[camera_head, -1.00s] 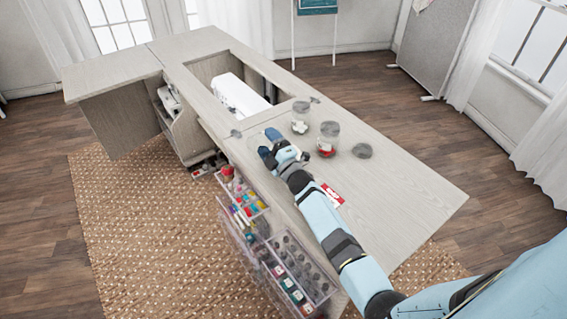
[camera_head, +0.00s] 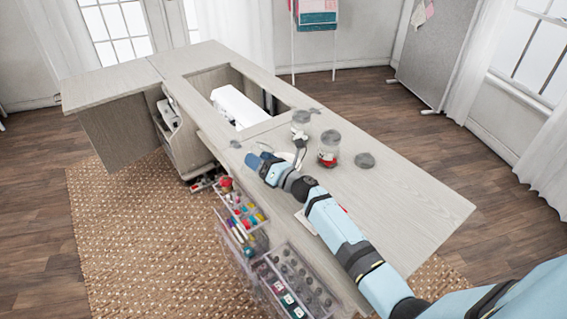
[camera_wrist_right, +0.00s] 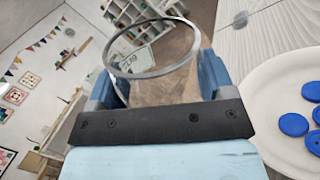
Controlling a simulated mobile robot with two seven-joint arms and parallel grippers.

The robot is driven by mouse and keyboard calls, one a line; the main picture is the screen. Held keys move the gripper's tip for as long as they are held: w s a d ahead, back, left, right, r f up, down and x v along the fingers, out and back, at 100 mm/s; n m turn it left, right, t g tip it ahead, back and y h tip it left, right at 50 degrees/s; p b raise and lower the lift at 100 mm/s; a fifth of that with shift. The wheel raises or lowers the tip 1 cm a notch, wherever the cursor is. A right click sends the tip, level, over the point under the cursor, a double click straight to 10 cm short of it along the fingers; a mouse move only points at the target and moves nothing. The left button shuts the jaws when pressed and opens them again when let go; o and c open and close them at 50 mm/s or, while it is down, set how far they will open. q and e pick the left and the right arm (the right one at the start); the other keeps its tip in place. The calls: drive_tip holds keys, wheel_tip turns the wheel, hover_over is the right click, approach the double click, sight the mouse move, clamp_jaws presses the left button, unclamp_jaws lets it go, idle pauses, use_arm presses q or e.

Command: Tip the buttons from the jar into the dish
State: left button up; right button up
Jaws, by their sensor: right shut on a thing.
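My right gripper (camera_head: 262,162) is over the near part of the cabinet top in the head view. In the right wrist view it (camera_wrist_right: 158,82) is shut on a clear glass jar (camera_wrist_right: 150,76), whose open round rim shows between the fingers. I see no buttons in the jar. The dish (camera_wrist_right: 260,112), white and round, is at the right of the wrist view, beside the gripper. Several blue buttons (camera_wrist_right: 293,125) lie in it. In the head view I cannot make out the dish or the held jar clearly. My left gripper is not in view.
A jar with white contents (camera_head: 300,120) and a jar with red contents (camera_head: 328,150) stand behind the gripper. A dark lid (camera_head: 365,160) lies to their right. A white sewing machine (camera_head: 238,105) sits in the recess. Open drawers (camera_head: 290,280) stick out in front.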

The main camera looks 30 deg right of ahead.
sight(250, 175)
drive_tip(key=shift+s+a+f+n, duration=0.1)
drive_tip(key=shift+a+f+n, duration=0.2)
drive_tip(key=shift+f, duration=0.15)
drive_tip(key=shift+s+a+f+n, duration=0.1)
drive_tip(key=shift+a+f+n, duration=0.15)
drive_tip(key=shift+f, duration=0.2)
drive_tip(key=shift+a+r+n+g+p, duration=0.3)
drive_tip(key=shift+a+n+p, duration=0.1)
drive_tip(key=shift+n, duration=0.55)
drive_tip(key=shift+a+f+n+b, duration=0.25)
drive_tip(key=shift+f+n+b, duration=0.25)
drive_tip(key=shift+f, duration=0.3)
drive_tip(key=shift+s+a+f+n+g, duration=0.1)
drive_tip(key=shift+a+f+n+g, duration=0.1)
drive_tip(key=shift+f+n+g, duration=0.15)
drive_tip(key=shift+a+r+n, duration=0.1)
drive_tip(key=shift+a+n, duration=0.05)
drive_tip(key=shift+n, duration=0.3)
use_arm(q)
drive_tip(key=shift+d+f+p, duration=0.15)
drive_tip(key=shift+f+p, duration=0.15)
drive_tip(key=shift+p, duration=0.05)
use_arm(e)
drive_tip(key=shift+s+a+f+n+g, duration=0.1)
drive_tip(key=shift+a+f+n+g, duration=0.15)
drive_tip(key=shift+n, duration=0.45)
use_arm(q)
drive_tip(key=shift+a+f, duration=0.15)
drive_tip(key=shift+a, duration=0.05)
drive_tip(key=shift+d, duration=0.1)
